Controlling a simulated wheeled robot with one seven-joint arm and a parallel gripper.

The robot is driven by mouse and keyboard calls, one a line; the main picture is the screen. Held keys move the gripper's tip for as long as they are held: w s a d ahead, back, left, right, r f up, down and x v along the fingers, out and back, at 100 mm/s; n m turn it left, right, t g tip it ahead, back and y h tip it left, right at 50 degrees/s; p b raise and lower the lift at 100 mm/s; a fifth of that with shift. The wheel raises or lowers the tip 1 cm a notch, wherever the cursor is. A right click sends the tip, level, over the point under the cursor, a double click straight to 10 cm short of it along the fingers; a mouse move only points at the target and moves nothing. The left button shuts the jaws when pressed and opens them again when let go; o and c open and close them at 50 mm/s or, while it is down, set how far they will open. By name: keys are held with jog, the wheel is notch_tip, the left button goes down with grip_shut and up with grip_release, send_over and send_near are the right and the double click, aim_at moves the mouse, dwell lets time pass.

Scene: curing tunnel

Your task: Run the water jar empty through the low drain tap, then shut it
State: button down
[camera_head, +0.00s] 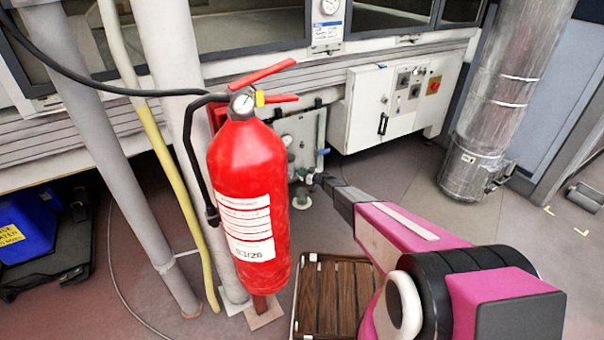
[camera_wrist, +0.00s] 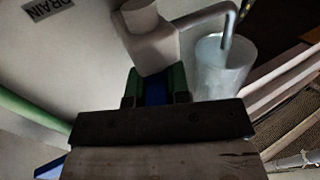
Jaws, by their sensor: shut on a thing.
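In the wrist view my gripper (camera_wrist: 155,92) is shut on a blue handle (camera_wrist: 154,90), with a green-padded finger on each side. The handle sits below a grey tap body (camera_wrist: 150,45). A grey spout (camera_wrist: 228,28) bends down from beside the tap into a translucent jar (camera_wrist: 218,70); I cannot tell its water level or whether water runs. A DRAIN label (camera_wrist: 50,8) is on the pale panel. In the head view my gripper (camera_head: 324,181) is small at the panel (camera_head: 301,138), and a pale vessel (camera_head: 301,197) stands low beside it. The handle is hidden there.
A red fire extinguisher (camera_head: 247,195) stands in front of the panel, left of my arm. A wooden slatted platform (camera_head: 335,290) lies on the floor. A white control cabinet (camera_head: 385,105) and a silver duct (camera_head: 500,110) are behind to the right. Open floor lies right.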

jog(key=n+g+y, duration=0.1)
jog(key=n+g, duration=0.2)
jog(key=g, duration=0.2)
jog(key=n+g+y, duration=0.1)
jog(key=n+g, duration=0.2)
jog(key=g, duration=0.1)
jog(key=shift+w+f+n+g+y, duration=0.1)
jog(key=shift+w+n+g+y, duration=0.1)
jog(key=shift+n+g+y, duration=0.15)
jog(key=n+g+h, duration=0.1)
jog(key=n+g, duration=0.2)
jog(key=g, duration=0.1)
jog(key=shift+g, duration=0.35)
jog(key=shift+s+n+g+h, duration=0.15)
jog(key=shift+n+g+h, duration=0.3)
jog(key=shift+n+g, duration=0.65)
jog(key=shift+g, duration=0.5)
jog(key=c, duration=1.1)
grip_release()
